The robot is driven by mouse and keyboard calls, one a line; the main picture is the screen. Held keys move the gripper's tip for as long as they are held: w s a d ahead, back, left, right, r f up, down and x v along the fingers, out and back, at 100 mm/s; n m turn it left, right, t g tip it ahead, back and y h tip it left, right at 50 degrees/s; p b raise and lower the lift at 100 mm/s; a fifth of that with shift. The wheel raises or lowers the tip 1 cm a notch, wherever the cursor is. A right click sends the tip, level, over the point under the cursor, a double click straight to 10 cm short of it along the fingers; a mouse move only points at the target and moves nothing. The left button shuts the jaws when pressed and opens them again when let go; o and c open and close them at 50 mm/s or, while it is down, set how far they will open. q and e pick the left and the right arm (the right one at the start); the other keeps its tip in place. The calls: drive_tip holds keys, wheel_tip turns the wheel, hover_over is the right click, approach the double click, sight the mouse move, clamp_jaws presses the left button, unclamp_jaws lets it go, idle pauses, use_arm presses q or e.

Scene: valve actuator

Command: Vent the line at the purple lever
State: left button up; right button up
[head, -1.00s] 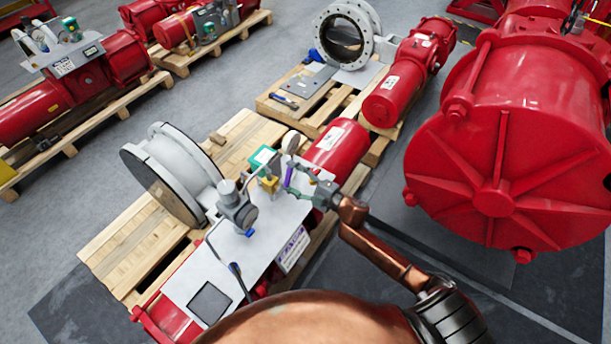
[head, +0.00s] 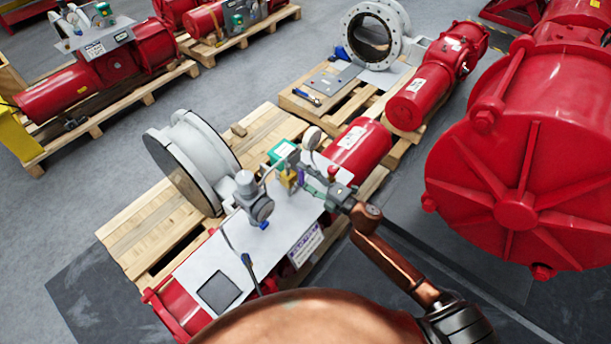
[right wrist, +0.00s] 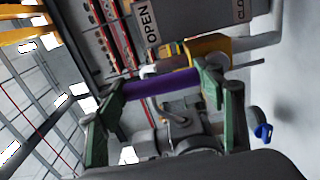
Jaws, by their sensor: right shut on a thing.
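The purple lever (head: 300,174) is on the valve actuator's control plate (head: 245,245), beside a small yellow valve body (head: 288,181). In the head view it is a small sliver, mostly covered by my right gripper (head: 315,181). In the right wrist view the lever (right wrist: 165,84) is a purple bar lying across between the two green fingers, and my right gripper (right wrist: 158,92) is shut on it. The yellow body (right wrist: 208,44) is just above the lever's right end there. My left gripper is not in view.
A green box (head: 281,151), a round gauge (head: 312,138) and a grey regulator (head: 252,198) crowd close to the lever. A red cylinder (head: 362,150) lies behind. A large red actuator (head: 520,170) stands at the right. Grey OPEN-marked housing (right wrist: 190,15) is near the fingers.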

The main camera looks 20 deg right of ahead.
drive_tip(key=shift+w+r, duration=0.1)
drive_tip(key=shift+r, duration=0.15)
drive_tip(key=o, duration=1.7)
drive_tip(key=shift+f, duration=0.15)
drive_tip(key=v, duration=1.2)
drive_tip(key=shift+f, duration=0.15)
